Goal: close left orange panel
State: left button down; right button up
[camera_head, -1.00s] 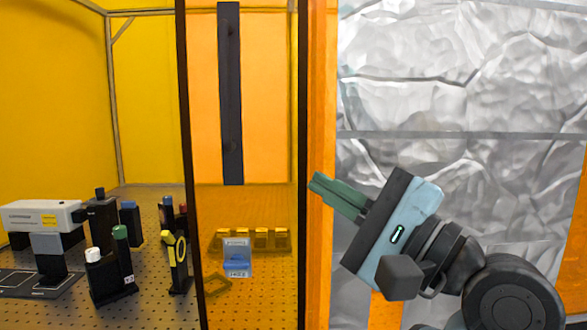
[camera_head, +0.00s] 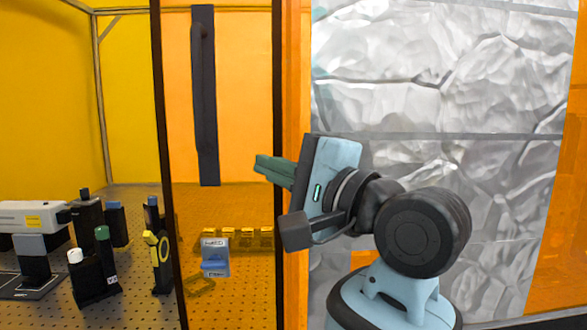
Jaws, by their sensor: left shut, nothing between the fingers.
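The orange panel (camera_head: 240,110) is see-through, with dark upright edges and a long dark vertical handle (camera_head: 204,110). It stands left of centre, and to its left the enclosure is open. My left gripper (camera_head: 258,168) has green fingers that are shut and empty. They point left, and their tips overlap the panel's dark right edge in the picture, right of the handle and near its lower end. I cannot tell whether they touch the panel. My right gripper is out of view.
Inside, a white instrument (camera_head: 30,215) and several dark mounts (camera_head: 93,270) stand on a perforated board. A blue-grey block (camera_head: 215,258) shows through the panel. A crumpled silver sheet (camera_head: 440,90) fills the right, beside an orange post (camera_head: 296,90).

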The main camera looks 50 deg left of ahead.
aim_at(211, 150)
pick_arm(q)
jog(key=a, duration=0.1)
jog(key=s+a+p, duration=0.1)
jog(key=a, duration=0.1)
jog(key=s+a+r, duration=0.1)
jog(key=shift+a, duration=0.35)
jog(key=shift+s+a+r+p, duration=0.1)
jog(key=shift+s+a+p, duration=0.2)
jog(key=shift+s+a, duration=0.2)
